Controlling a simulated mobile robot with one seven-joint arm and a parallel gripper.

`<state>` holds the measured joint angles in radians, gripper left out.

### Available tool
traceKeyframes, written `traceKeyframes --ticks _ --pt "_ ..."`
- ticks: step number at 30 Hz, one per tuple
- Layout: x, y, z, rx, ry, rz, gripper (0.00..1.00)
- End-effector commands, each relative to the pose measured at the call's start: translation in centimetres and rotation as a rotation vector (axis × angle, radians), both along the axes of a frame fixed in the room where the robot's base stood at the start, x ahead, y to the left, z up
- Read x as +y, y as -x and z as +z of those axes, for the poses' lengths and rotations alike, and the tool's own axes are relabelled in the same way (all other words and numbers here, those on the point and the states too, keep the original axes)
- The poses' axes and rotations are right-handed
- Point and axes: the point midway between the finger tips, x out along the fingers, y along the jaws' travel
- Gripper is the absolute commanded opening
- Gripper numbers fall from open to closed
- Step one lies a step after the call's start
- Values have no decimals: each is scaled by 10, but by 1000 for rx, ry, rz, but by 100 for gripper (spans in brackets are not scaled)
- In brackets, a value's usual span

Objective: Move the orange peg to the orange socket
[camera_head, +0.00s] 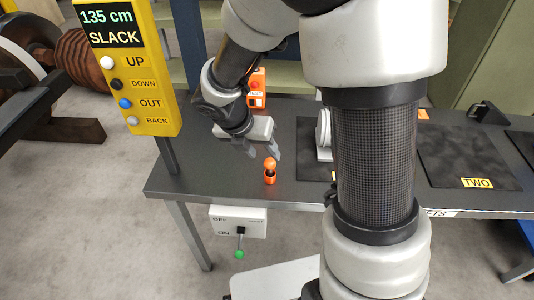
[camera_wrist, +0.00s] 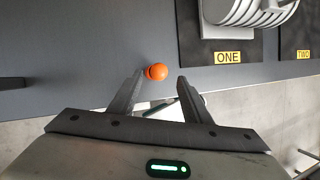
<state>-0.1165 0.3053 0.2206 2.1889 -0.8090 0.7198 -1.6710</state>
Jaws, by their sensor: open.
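The orange peg (camera_head: 270,163) shows as a round orange knob near the table's front left edge. Directly below it is an orange cup-like part (camera_head: 270,180) with a dark opening, which looks like the orange socket; the peg appears to stand in it, but how deep I cannot tell. My gripper (camera_head: 264,153) is just above and behind the knob, with its fingers apart. In the wrist view, the orange knob (camera_wrist: 157,72) lies just beyond the fingertips, between their lines, and the open gripper (camera_wrist: 159,82) holds nothing.
A dark table (camera_head: 200,170) carries black mats labelled ONE (camera_wrist: 228,57) and TWO (camera_head: 470,170). A grey ribbed part (camera_wrist: 250,12) lies on mat ONE. An orange box (camera_head: 257,85) stands behind my gripper. A yellow button panel (camera_head: 125,70) stands left; a switch box (camera_head: 238,221) hangs in front.

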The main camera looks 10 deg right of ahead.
Motion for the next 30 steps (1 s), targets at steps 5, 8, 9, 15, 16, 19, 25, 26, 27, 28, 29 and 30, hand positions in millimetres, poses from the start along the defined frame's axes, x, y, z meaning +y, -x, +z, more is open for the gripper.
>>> traceKeyframes --ticks 5,8,9,15,16,19,25,26,27,28,29,30 --pt "14 8 38 -2 -1 1 44" --pt "19 11 50 -2 0 0 44" --pt "21 12 54 -2 0 0 44" --pt "18 20 73 -45 -29 -101 44" --pt "14 24 80 -71 -47 -160 44" --pt "-3 42 110 -204 -153 -473 44" --pt "-31 103 169 -511 -527 -1367 44" --pt "-32 112 176 -544 -589 -1498 44" --pt "-34 123 183 -577 -670 -1663 44" --pt "-34 131 188 -594 -728 -1780 44" --pt "-33 138 192 -607 -784 -1885 44" --pt "-32 146 197 -616 -851 -2014 44"
